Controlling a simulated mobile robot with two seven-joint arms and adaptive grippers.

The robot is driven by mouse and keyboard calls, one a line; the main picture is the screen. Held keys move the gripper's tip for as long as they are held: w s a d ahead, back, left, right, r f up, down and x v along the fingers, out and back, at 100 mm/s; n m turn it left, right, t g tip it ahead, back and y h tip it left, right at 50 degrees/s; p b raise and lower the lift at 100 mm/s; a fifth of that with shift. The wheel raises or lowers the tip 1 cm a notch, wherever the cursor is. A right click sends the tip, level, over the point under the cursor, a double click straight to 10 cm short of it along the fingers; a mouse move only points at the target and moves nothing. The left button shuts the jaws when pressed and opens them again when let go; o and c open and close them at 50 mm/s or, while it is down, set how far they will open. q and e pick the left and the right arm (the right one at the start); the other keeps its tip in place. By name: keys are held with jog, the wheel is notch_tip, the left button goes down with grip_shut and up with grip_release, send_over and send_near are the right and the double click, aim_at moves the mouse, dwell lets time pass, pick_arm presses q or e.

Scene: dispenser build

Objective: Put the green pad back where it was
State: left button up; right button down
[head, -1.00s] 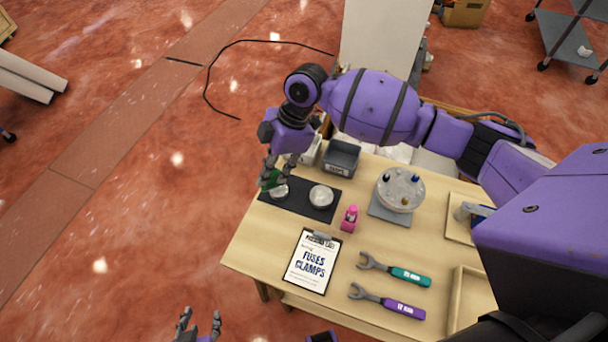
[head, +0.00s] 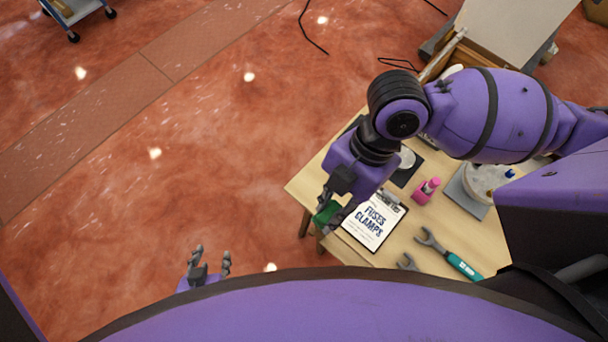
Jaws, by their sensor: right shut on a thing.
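The green pad (head: 325,214) is gripped in my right gripper (head: 333,214), over the near left edge of the wooden table (head: 306,187). It is beside the left edge of the clipboard (head: 372,228). The fingers partly cover the pad, and I cannot tell whether it touches the table. A dark mat (head: 402,179) with a pale round dish (head: 406,158) on it lies behind my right gripper, partly hidden by it. My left gripper (head: 210,264) is open and empty over the floor, left of the table.
A pink bottle (head: 426,190) stands right of the clipboard. A round turntable (head: 488,182) is further right, partly cut off by my arm. A teal-handled wrench (head: 462,265) lies at the front.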

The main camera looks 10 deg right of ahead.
jog(key=shift+s+a+r, duration=0.1)
jog(key=shift+a+r, duration=0.1)
jog(key=shift+a, duration=0.1)
jog(key=w+d+f, duration=0.1)
jog(key=w+f, duration=0.2)
jog(key=w, duration=0.1)
jog(key=w+f, duration=0.3)
jog(key=w, duration=0.1)
jog(key=w+d+f, duration=0.1)
jog(key=w+f, duration=0.2)
jog(key=w, duration=0.2)
jog(key=shift+w+d+f, duration=0.1)
jog(key=shift+d+f, duration=0.25)
jog(key=shift+f, duration=1.55)
jog(key=shift+f, duration=0.2)
jog(key=c, duration=1.6)
grip_release()
jog(key=shift+o, duration=0.2)
